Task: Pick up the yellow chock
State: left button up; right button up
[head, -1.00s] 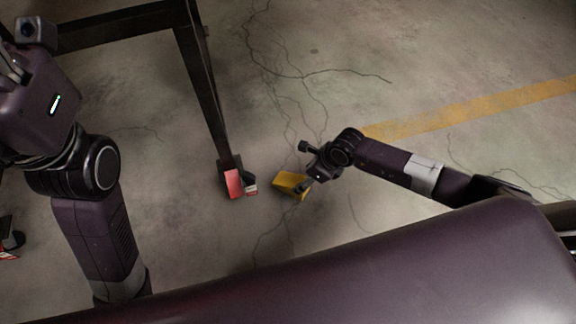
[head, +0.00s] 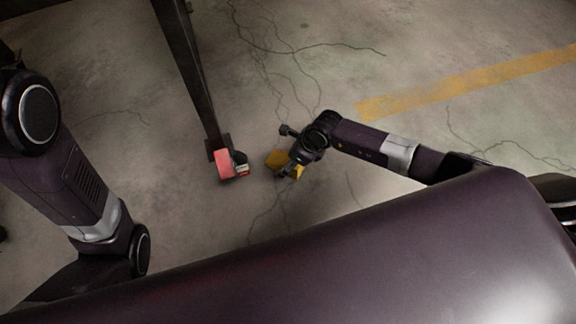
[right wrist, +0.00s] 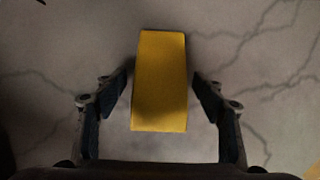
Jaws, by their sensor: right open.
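The yellow chock (head: 273,159) lies on the concrete floor, a little right of a dark stand leg. My right gripper (head: 287,171) is right over it in the head view and hides part of it. In the right wrist view the chock (right wrist: 160,85) lies between the two open fingers of my right gripper (right wrist: 160,92), with a gap on each side. It is not held. My left arm shows at the left of the head view, but its gripper is out of the picture.
A dark stand leg (head: 190,80) comes down to the floor left of the chock. A red block with a black and white part (head: 230,164) sits at its foot, close to my right gripper. The floor with the yellow painted line (head: 470,85) at right is clear.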

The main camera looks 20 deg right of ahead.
jog(key=shift+w+a+f, duration=0.1)
jog(key=shift+f, duration=0.25)
jog(key=shift+c, duration=0.2)
jog(key=shift+r, duration=0.1)
jog(key=c, duration=1.6)
jog(key=shift+o, duration=0.2)
